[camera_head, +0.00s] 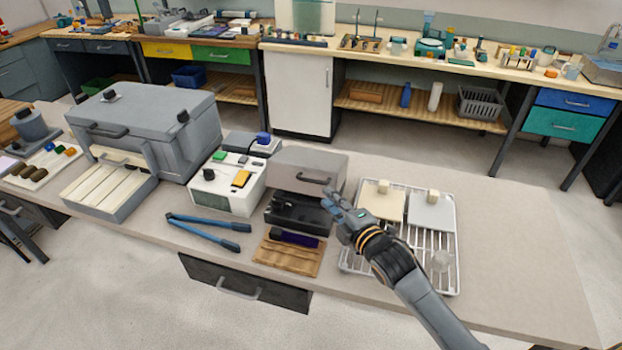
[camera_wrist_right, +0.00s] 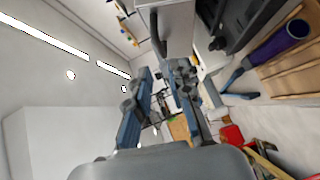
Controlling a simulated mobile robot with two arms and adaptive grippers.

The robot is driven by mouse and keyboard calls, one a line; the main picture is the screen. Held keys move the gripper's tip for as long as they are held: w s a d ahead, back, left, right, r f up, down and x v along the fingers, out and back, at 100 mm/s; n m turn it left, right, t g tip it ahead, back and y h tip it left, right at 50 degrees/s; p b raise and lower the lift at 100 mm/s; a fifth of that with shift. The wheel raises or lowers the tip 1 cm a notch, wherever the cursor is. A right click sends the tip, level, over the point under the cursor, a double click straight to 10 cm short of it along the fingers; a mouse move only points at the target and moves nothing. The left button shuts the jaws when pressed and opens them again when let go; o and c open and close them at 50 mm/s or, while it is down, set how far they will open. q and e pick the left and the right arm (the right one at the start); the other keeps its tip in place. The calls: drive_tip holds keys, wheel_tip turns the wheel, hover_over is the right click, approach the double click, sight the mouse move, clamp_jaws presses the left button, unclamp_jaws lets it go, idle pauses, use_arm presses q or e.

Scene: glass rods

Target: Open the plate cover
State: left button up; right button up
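The grey plate cover (camera_head: 308,165) has a dark bar handle (camera_head: 316,181) on its front. It sits above and behind a black base (camera_head: 297,212), whose dark front part is exposed. I cannot tell whether the cover is fully closed on it. My right gripper (camera_head: 334,202) is just right of the base, a little below and right of the handle, and holds nothing. In the right wrist view the cover (camera_wrist_right: 178,25) and handle (camera_wrist_right: 155,33) are at the top, beyond the fingertips of the open gripper (camera_wrist_right: 165,75). My left gripper is not in view.
A white device with coloured buttons (camera_head: 222,196) stands left of the base. A brown wooden rack (camera_head: 287,260) lies in front, with blue-handled tongs (camera_head: 207,233) to its left. A wire tray (camera_head: 452,275) with two lidded plates lies right. The table's right end is clear.

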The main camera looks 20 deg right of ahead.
sight(312, 182)
drive_tip(key=p+x, duration=0.1)
drive_tip(key=x, duration=0.9)
drive_tip(key=shift+w+a+p, duration=0.1)
drive_tip(key=shift+p, duration=0.25)
clamp_jaws()
